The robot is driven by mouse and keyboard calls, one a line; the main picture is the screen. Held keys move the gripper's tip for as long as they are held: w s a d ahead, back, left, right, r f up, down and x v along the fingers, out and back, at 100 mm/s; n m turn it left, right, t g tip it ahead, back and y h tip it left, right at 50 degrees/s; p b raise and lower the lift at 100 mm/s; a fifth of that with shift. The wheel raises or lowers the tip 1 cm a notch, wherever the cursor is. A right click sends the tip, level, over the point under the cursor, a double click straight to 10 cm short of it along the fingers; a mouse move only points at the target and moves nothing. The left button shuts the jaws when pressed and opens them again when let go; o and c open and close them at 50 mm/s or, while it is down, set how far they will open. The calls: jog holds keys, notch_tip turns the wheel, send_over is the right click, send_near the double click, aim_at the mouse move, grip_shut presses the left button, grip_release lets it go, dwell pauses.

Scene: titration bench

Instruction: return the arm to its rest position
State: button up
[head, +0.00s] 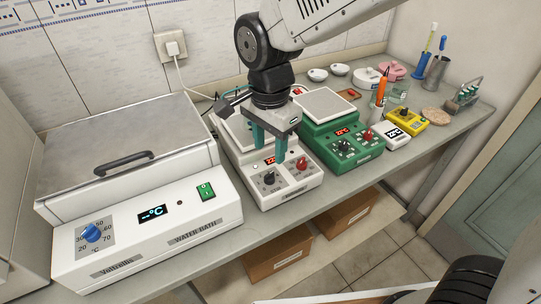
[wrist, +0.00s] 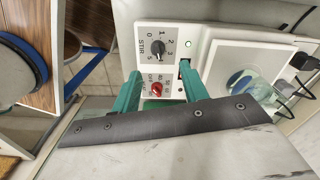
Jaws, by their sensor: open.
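My arm comes in from the top right of the head view. My gripper (head: 268,157) points down, with two green fingers spread apart and nothing between them. It hangs over the white hotplate stirrer (head: 280,190), close to its front panel. In the wrist view my gripper's green fingers (wrist: 160,85) stand apart over the stirrer's panel (wrist: 158,60), with its dark knob and red knob. I cannot tell whether the fingertips touch the panel. The arm hides part of the stirrer's plate in the head view.
A white water bath (head: 140,240) stands to the left, a green stirrer (head: 345,145) to the right. Further right are a yellow device (head: 405,117), an orange-capped bottle (head: 380,90) and a rack (head: 465,95). Cardboard boxes (head: 280,258) sit below the bench.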

jog(key=shift+r, duration=0.25)
dwell(0.3)
